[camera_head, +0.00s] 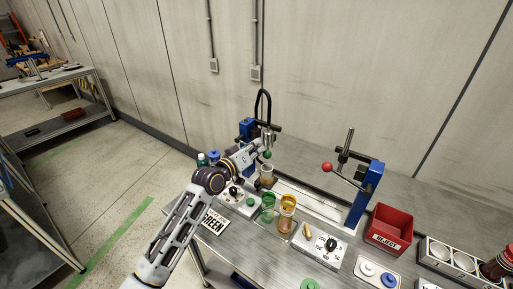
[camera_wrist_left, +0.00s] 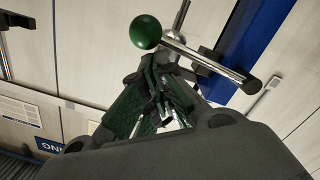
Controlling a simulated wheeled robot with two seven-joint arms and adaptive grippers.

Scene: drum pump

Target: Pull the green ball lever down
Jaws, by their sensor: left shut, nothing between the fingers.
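The green ball (camera_head: 267,154) sits on its lever at the blue pump post (camera_head: 245,128) near the wall. In the left wrist view the green ball (camera_wrist_left: 146,32) is large, and its metal lever rod (camera_wrist_left: 210,58) slants down to the right. My left gripper (camera_head: 258,150) is close to the ball in the head view. In the wrist view its fingers (camera_wrist_left: 160,75) are shut and empty, just below the ball and rod in the picture. Whether they touch the lever, I cannot tell. My right gripper is not in view.
A second blue post (camera_head: 367,192) with a red ball lever (camera_head: 327,167) stands to the right. A red reject bin (camera_head: 390,228) and a dial panel (camera_head: 322,245) are on the bench.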

